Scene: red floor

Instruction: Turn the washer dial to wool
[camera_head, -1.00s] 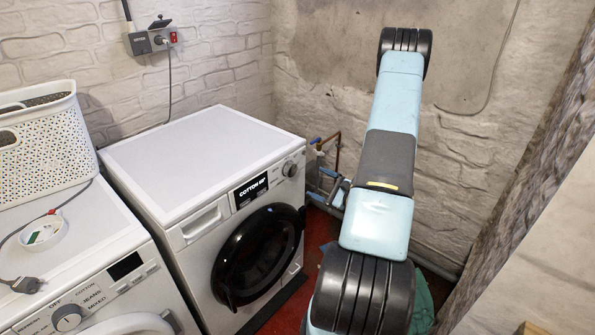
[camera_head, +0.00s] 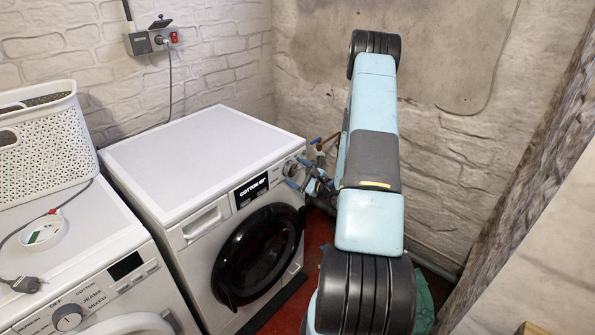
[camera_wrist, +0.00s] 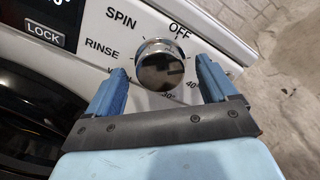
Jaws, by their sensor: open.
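The washer (camera_head: 190,170) is white with a round black door, and its display (camera_head: 251,190) reads "COTTON 40°". Its dial (camera_wrist: 160,63) is a shiny metal knob in the wrist view, with SPIN, OFF, RINSE and 40° printed around it. My gripper (camera_wrist: 162,88) is open, with one blue finger on each side of the dial's lower part. I cannot tell whether the fingers touch the dial. In the head view my gripper (camera_head: 302,172) is at the dial, partly covering it.
A second machine (camera_head: 95,235) stands at the left with a white basket (camera_head: 45,148), a small round dish (camera_head: 43,230) and a cable plug (camera_head: 28,285) on top. Pipes (camera_head: 328,140) and the brick wall lie behind the washer's right side.

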